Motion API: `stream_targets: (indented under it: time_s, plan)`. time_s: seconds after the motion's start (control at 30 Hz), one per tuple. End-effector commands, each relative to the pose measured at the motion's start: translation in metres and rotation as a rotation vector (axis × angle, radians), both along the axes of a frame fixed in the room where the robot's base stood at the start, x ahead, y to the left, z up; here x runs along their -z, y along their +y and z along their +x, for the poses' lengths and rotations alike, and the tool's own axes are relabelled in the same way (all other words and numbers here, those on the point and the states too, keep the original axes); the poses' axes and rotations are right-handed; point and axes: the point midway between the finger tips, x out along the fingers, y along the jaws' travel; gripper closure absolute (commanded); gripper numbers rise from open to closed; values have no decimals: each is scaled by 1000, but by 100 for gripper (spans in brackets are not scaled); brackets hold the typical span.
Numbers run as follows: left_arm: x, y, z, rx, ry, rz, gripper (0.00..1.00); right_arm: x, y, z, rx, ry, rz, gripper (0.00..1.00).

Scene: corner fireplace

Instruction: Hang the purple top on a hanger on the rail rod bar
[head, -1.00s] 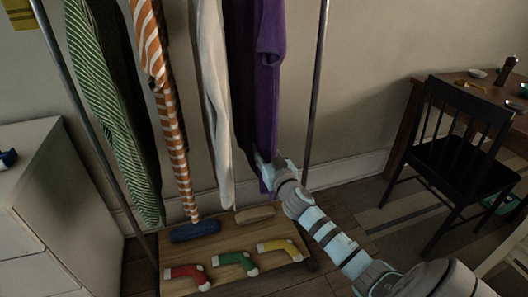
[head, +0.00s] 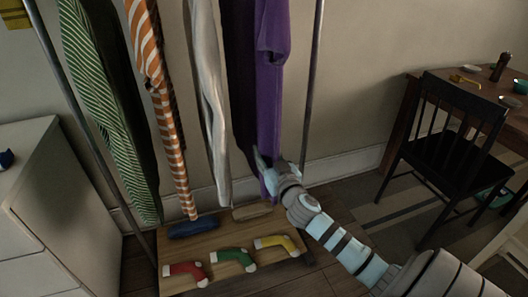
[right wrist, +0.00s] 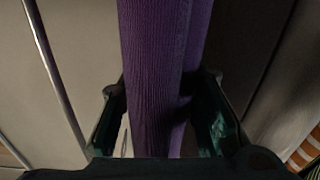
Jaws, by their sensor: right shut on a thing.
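The purple top (head: 271,80) hangs down among other clothes near the right upright of the rack. Its upper end, any hanger and the rail bar are above the picture. My right gripper (head: 267,168) is at the lower end of the purple top and shut on it. In the right wrist view the purple cloth (right wrist: 158,70) runs down between the two dark fingers (right wrist: 160,115). My left gripper is not in view.
A striped green garment (head: 105,110), an orange-striped one (head: 160,100) and a white one (head: 211,100) hang to the left. A wooden base (head: 225,241) below holds several socks. A white cabinet (head: 60,190) stands left, a black chair (head: 455,140) and table (head: 425,85) right.

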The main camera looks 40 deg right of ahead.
Motion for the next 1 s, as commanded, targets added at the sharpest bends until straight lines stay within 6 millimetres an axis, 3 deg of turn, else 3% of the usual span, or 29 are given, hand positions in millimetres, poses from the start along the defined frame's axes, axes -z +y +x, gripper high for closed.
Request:
stream_targets:
  time_s: [0.6,1.0]
  plan:
    - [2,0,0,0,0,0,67,0,18,-50,0,0,-1,100]
    - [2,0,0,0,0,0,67,-1,18,-52,0,-1,1,100]
